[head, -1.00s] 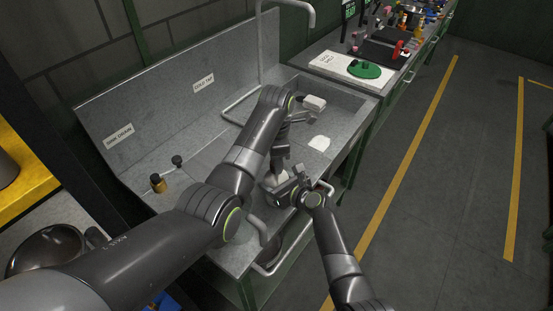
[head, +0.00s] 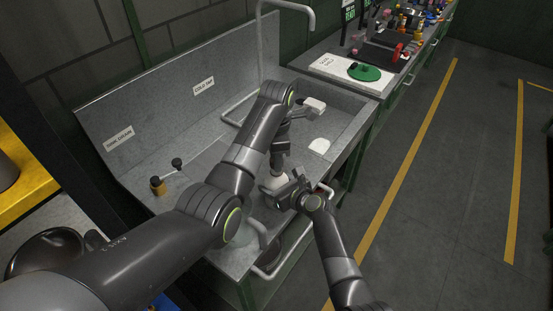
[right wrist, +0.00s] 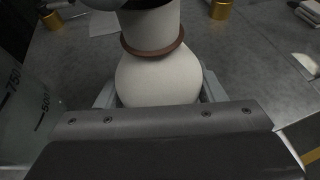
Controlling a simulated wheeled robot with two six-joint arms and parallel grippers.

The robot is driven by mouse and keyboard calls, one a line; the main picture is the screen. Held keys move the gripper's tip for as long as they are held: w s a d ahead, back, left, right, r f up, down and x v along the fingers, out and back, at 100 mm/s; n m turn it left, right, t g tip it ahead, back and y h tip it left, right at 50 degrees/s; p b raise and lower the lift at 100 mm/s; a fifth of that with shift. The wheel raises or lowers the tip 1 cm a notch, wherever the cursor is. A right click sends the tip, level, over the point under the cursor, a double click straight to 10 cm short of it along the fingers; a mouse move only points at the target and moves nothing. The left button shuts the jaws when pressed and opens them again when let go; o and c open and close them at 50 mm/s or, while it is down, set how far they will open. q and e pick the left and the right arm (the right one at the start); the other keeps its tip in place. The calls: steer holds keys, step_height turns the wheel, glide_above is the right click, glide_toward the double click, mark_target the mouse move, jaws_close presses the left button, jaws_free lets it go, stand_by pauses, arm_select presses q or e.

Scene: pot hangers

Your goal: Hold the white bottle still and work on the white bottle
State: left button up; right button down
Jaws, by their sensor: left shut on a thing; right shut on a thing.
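The white bottle (head: 273,183) stands near the front of the grey sink bench, partly hidden by my grippers in the head view. In the right wrist view the bottle (right wrist: 157,75) has a round white body, a brown ring and a wide white top. My right gripper (head: 283,190) is shut on the round body, with a finger on either side. My left gripper (head: 278,168) comes down from above and is shut on the bottle's top. Its fingertips are hard to make out. A dark part shows above the top at the upper edge of the right wrist view.
A clear beaker with volume marks (right wrist: 22,115) stands close left of the bottle in the right wrist view. A small brown bottle (head: 158,186) is farther left on the bench (head: 150,160). A white pad (head: 319,146) lies to the right. A tall tap (head: 261,45) rises behind.

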arm_select(q)
steer(key=shift+r, duration=0.1)
steer(key=shift+r, duration=2)
arm_select(e)
steer(key=shift+c, duration=1.3)
jaws_free()
